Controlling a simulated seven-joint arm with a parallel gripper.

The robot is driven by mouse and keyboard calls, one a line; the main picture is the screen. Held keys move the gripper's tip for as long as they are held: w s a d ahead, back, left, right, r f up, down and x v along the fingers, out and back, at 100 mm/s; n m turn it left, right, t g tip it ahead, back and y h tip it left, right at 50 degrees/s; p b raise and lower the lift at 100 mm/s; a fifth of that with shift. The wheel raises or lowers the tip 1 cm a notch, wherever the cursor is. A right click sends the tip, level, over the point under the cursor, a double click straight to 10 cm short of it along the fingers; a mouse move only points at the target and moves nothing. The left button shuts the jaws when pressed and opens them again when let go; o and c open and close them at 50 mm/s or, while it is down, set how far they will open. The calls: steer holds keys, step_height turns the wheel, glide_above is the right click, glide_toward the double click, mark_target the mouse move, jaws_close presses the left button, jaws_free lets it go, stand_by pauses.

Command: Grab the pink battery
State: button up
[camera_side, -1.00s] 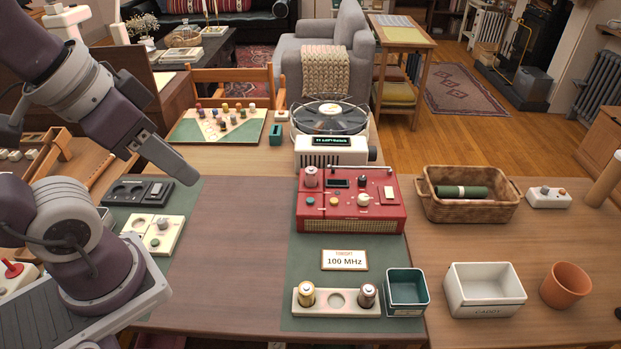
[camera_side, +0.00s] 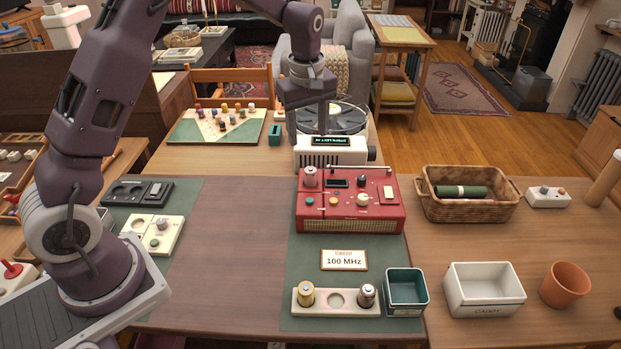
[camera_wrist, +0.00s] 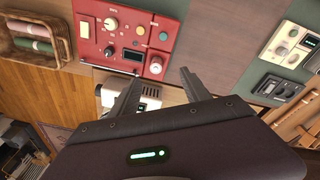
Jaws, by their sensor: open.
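A pinkish cylinder (camera_side: 311,177), which looks like the pink battery, stands upright at the far left corner of the red radio (camera_side: 350,212). In the wrist view its round top (camera_wrist: 156,65) shows just beyond the gap between my fingertips. My gripper (camera_side: 307,138) is open and empty, pointing down above and behind that corner, in front of the turntable. In the wrist view my fingers (camera_wrist: 160,78) are spread apart and not touching the cylinder. A gold battery (camera_side: 306,293) and a dark brownish battery (camera_side: 367,295) stand in a cream holder (camera_side: 337,313) with an empty middle hole.
A wicker basket (camera_side: 470,210) with rolls stands right of the radio. A green box (camera_side: 406,309), a white caddy (camera_side: 485,310) and a clay pot (camera_side: 565,286) are in front.

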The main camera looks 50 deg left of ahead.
mark_target(311, 170)
steer(key=w+f+n, duration=0.1)
steer(key=f, duration=0.2)
steer(key=w+a+f, duration=0.1)
steer(key=f, duration=0.2)
steer(key=w+a+f+n+g, duration=0.1)
steer(key=f, duration=0.2)
steer(key=shift+w+a+f+n+y, duration=0.2)
steer(key=shift+a+f+n+y, duration=0.1)
steer(key=shift+y, duration=0.1)
steer(key=f, duration=0.4)
steer(key=a+f, duration=0.1)
steer(key=f, duration=0.1)
steer(key=shift+w+f, duration=0.35)
steer(key=shift+f, duration=0.05)
jaws_close()
